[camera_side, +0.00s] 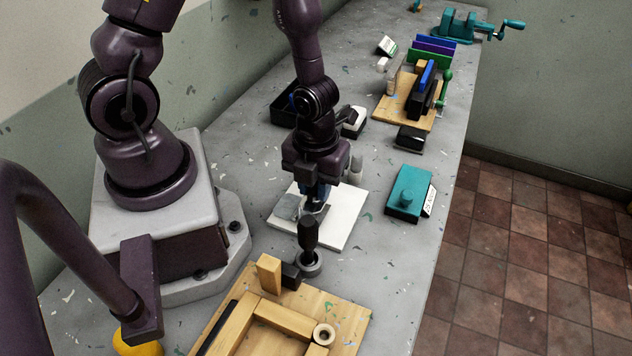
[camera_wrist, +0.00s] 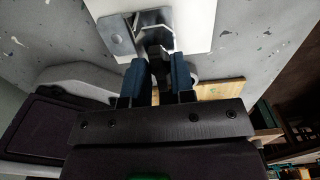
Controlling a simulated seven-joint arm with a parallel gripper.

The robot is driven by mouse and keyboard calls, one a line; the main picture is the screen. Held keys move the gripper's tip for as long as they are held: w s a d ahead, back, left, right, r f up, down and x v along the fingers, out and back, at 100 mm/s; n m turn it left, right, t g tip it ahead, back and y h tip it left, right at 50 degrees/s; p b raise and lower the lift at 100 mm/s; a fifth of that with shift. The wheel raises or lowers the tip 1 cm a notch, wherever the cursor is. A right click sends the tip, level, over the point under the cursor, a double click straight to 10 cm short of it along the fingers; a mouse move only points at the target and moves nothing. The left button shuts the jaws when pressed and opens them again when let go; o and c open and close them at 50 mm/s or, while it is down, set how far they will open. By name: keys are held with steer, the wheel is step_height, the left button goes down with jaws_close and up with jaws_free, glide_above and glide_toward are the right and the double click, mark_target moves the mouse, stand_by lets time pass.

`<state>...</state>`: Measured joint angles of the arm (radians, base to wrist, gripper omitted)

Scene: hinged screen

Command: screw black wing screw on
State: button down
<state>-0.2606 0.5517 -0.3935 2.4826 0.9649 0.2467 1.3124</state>
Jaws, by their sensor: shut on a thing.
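My gripper (camera_side: 317,200) points down over a white board (camera_side: 346,215) on the bench. In the wrist view its two blue fingers (camera_wrist: 158,72) are closed on a small dark piece, which appears to be the black wing screw (camera_wrist: 156,50). The screw is mostly hidden by the fingers. Just beyond the fingertips is a grey metal bracket (camera_wrist: 152,18) on the white board, with a flat metal plate (camera_wrist: 115,36) beside it. The plate also shows in the side view (camera_side: 287,207). I cannot tell whether the screw is in a thread.
A black-handled tool (camera_side: 308,232) stands upright close in front of the gripper. A wooden fixture (camera_side: 285,318) is nearer the camera. A teal box (camera_side: 408,192) is at right, and a black tray (camera_side: 287,108) lies behind.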

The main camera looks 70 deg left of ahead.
steer(key=m, duration=0.2)
steer(key=shift+w+m, duration=0.1)
steer(key=shift+m, duration=0.2)
steer(key=c, duration=1.1)
jaws_free()
steer(key=shift+o, duration=0.2)
steer(key=shift+r, duration=0.1)
steer(key=shift+r, duration=1.7)
steer(key=shift+c, duration=0.3)
